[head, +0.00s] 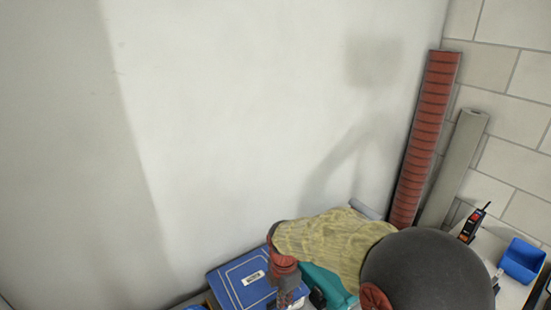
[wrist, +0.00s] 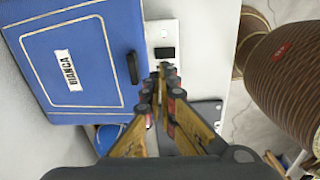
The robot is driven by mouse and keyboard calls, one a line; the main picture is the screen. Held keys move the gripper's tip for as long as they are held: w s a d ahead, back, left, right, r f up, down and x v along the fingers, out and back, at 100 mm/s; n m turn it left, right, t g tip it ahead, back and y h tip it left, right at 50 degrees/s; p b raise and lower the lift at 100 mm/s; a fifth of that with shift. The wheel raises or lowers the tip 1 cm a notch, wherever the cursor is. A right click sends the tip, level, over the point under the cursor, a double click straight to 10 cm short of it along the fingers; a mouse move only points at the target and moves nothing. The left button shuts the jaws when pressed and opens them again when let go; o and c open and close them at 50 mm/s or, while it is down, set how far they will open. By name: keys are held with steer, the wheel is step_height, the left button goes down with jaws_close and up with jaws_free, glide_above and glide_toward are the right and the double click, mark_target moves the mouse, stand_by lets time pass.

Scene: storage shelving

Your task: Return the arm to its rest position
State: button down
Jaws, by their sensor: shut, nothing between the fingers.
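My gripper (wrist: 163,72) is shut and empty in the wrist view, its two yellowish fingers meeting at dark tips. In the head view my arm reaches in from the bottom right, with its wrist end low beside a blue case (head: 232,279). The gripper's tips cannot be made out there. In the wrist view the blue case (wrist: 82,70), labelled BIANCA, lies left of the fingers, with a gap between it and the fingertips.
A red ribbed column (head: 428,140) and a grey roll (head: 459,165) lean in the corner. A blue bin (head: 522,260) stands at the right. A brown ribbed object (wrist: 288,80) is right of the fingers. The pale wall area (head: 240,110) above is bare.

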steer(key=s+d+r+m+t, duration=0.2)
steer(key=s+d+r+m, duration=0.6)
steer(key=s+r+m, duration=0.2)
steer(key=s+d+r+m+t, duration=0.3)
steer(key=s+d+r+m, duration=0.5)
steer(key=r+m, duration=0.5)
steer(key=s+m, duration=0.1)
steer(key=s, duration=0.1)
steer(key=shift+s+d+r+t, duration=0.2)
steer(key=shift+s+t, duration=0.1)
